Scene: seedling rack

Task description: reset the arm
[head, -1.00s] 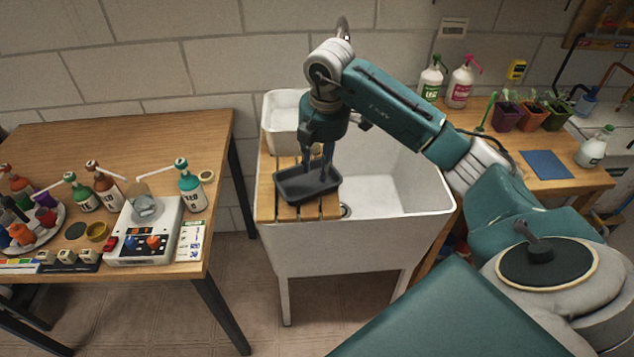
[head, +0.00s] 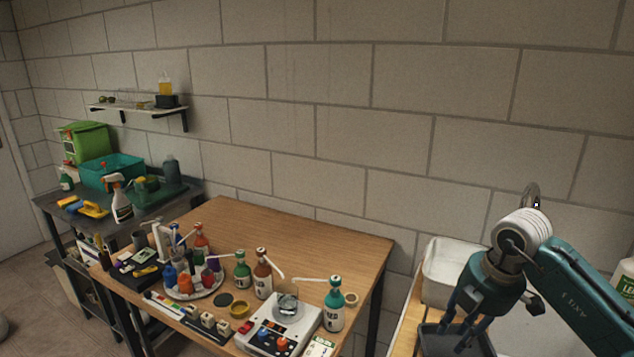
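My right gripper (head: 456,325) shows at the lower right, at the end of my teal arm. Its dark fingers point down and stand apart, with nothing seen between them. The fingertips are over or just inside a dark grey tray (head: 440,346), which is partly cut off by the bottom edge of the picture. I cannot tell whether the fingers touch the tray. My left gripper is not in view.
The tray is by a white sink with a white basin (head: 438,284) and wooden slats. A wooden table (head: 300,240) holds bottles, a round carousel and a white balance (head: 280,325). A dark bench (head: 150,205) stands at far left. The wooden table's back half is clear.

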